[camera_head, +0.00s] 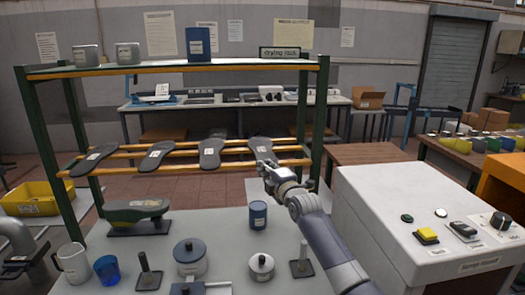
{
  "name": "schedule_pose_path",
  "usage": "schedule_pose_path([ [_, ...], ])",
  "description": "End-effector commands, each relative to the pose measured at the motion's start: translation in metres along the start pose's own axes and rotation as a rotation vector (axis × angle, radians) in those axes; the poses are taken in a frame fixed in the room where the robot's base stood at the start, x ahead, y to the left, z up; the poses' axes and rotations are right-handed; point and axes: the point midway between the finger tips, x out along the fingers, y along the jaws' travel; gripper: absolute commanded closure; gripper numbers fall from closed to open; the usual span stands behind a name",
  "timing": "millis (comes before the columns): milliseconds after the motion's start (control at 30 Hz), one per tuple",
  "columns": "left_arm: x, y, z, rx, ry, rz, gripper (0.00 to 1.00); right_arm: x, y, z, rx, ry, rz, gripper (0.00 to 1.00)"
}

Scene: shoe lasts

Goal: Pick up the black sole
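Several black soles lie in a row on the orange slats of the drying rack: one at the far left (93,160), one right of it (157,155), one near the middle (211,153) and one at the right (262,147). Each has a small pale label. My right gripper (266,166) is at the near, lower end of the rightmost sole and overlaps it in the view. Its fingers are small here, and I cannot tell whether they are apart or closed on the sole. My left gripper does not show clearly.
The rack's top shelf (150,69) holds grey and blue tins. Below, a table (215,226) carries a shoe last (136,212), a blue tin (258,214), a jug, a blue cup and pots. A white machine (375,215) stands close to my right arm.

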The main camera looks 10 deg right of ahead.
Motion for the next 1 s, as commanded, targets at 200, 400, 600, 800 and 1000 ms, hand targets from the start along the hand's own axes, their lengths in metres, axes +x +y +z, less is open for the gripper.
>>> schedule_pose_path([
  [200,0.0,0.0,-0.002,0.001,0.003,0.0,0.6,0.0,0.002,0.0,-0.001,0.0,0.003,1.0],
  [400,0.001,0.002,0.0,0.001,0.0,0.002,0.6,0.0,0.002,0.001,-0.001,0.0,0.003,1.0],
  [600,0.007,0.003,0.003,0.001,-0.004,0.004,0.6,0.0,0.012,0.001,-0.002,0.0,0.005,1.0],
  [800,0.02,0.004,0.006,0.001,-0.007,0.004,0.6,-0.005,0.035,-0.003,-0.002,0.002,0.002,1.0],
  [1000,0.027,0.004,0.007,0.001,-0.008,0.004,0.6,-0.035,0.037,-0.015,-0.002,0.001,0.005,1.0],
])
